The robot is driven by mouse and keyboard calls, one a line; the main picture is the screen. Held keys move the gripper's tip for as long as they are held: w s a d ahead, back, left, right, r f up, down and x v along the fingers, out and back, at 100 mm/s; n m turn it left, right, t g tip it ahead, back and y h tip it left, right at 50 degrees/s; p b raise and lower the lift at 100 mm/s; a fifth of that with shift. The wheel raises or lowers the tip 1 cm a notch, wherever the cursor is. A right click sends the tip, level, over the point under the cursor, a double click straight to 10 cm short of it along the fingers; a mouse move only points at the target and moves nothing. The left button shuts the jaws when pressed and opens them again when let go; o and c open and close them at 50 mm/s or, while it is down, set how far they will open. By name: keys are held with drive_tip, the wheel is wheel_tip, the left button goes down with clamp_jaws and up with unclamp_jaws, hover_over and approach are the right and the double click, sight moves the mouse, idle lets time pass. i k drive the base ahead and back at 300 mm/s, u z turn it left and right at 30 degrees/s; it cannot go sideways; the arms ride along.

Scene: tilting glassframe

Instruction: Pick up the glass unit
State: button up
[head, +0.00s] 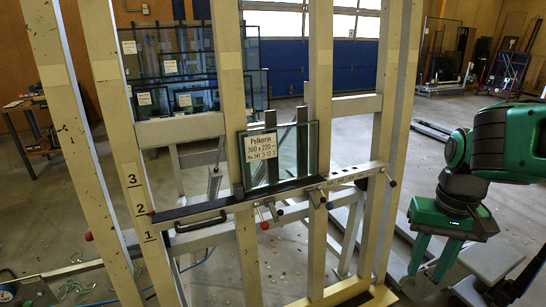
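The glass unit (297,160) is a small rectangular pane with a dark edge and a white paper label on its upper left. It stands upright, its lower edge at the dark ledge (225,202) of the tilting frame, in front of dark upright bars. My gripper (427,272) is at the right, lower in the picture than the glass unit and well apart from it. Its two green fingers point down with a gap between them, and nothing shows between them. No part of my gripper touches the glass unit.
Cream uprights (232,90) of the tilting frame stand on both sides of the glass unit. Clamps and knobs (318,198) line the rail below it. Labelled glass panes (180,65) stand in a rack behind.

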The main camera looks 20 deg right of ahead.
sight(274, 156)
drive_tip(key=i, duration=0.9)
drive_tip(key=z, duration=0.05)
